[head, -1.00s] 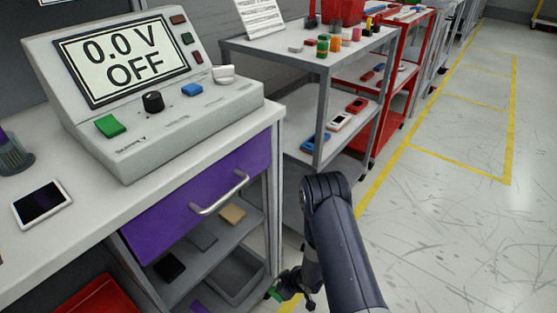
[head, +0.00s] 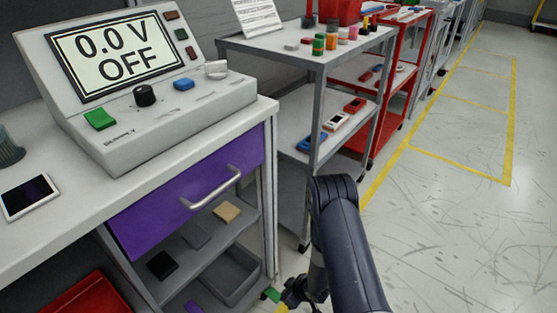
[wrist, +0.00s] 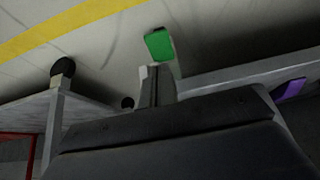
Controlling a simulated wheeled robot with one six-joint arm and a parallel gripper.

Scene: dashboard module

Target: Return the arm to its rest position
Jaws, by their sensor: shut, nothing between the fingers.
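My arm (head: 346,235) reaches up from the bottom of the head view, bends at its elbow and drops toward the floor beside the bench. My gripper (head: 278,294) is low, near the bench's right front leg, and is partly hidden by the arm. In the wrist view its dark fingers (wrist: 156,82) are together and hold nothing. A small green piece (wrist: 159,43) shows just beyond the fingertips. I cannot tell whether it is part of the gripper or a separate thing.
The bench has a dashboard module (head: 165,115) reading "0.0 V OFF", a tablet (head: 30,197), and a closed purple drawer (head: 150,215) above open shelves. A grey cart (head: 285,50) stands behind my arm. The floor (head: 460,220) to the right is clear.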

